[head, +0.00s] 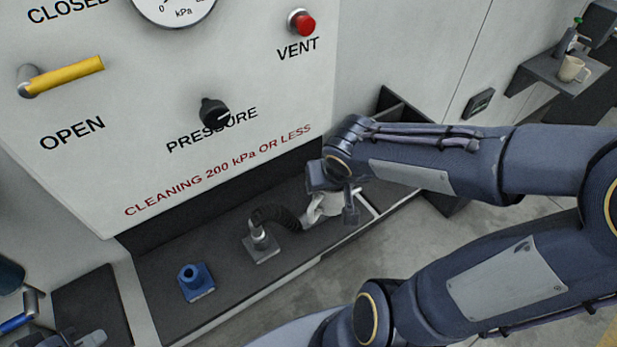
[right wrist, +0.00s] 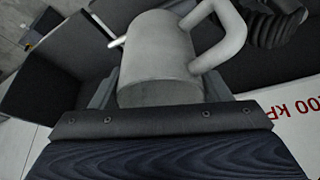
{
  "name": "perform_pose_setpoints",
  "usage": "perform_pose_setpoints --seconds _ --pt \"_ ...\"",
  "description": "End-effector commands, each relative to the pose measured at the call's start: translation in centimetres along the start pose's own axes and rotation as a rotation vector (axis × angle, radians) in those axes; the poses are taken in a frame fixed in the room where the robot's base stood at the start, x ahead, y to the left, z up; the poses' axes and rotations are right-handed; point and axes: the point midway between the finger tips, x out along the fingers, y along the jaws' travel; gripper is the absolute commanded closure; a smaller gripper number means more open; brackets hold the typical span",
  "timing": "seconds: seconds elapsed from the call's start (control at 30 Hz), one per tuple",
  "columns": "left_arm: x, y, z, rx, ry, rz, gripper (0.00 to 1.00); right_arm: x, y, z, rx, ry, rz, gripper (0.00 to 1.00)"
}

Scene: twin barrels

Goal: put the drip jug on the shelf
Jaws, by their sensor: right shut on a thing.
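The drip jug (head: 318,208) is a pale grey metal jug with a looped handle, held just above the dark ledge below the panel. My right gripper (head: 335,200) is shut on it and hides part of it. In the right wrist view the jug (right wrist: 158,58) sits between the jaws, handle to the right, a thin spout to the left. The small dark shelf (head: 535,78) is on the wall at the upper right, well away from the jug. A grey part at the bottom left edge may be my left gripper (head: 88,339); its jaws are not clear.
A cream mug (head: 571,69) and a small bottle (head: 566,40) stand on the shelf. A yellow handle (head: 66,75) juts from the panel. Open floor lies right of the ledge.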

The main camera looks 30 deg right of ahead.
Motion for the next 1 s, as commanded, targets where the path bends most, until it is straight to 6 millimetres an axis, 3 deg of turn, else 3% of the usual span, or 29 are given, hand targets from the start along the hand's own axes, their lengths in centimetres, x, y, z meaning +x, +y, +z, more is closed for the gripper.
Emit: perform_pose_setpoints --seconds 0.27,0.43,0.77,1.0 --pt "-0.3 0.1 -0.1 0.0 0.0 0.0 1.0 5.6 0.7 -5.1 0.002 -0.008 -0.004 0.56" --pt "0.1 -0.1 0.1 0.0 0.0 0.0 1.0 9.8 1.0 -6.3 0.0 -0.006 -0.003 0.56" --pt "0.1 -0.1 0.1 0.0 0.0 0.0 1.0 13.2 1.2 -7.4 0.001 -0.003 -0.002 0.56" --pt "0.0 0.0 0.0 0.0 0.0 0.0 1.0 15.7 1.3 -6.3 -0.002 -0.002 0.0 0.56"
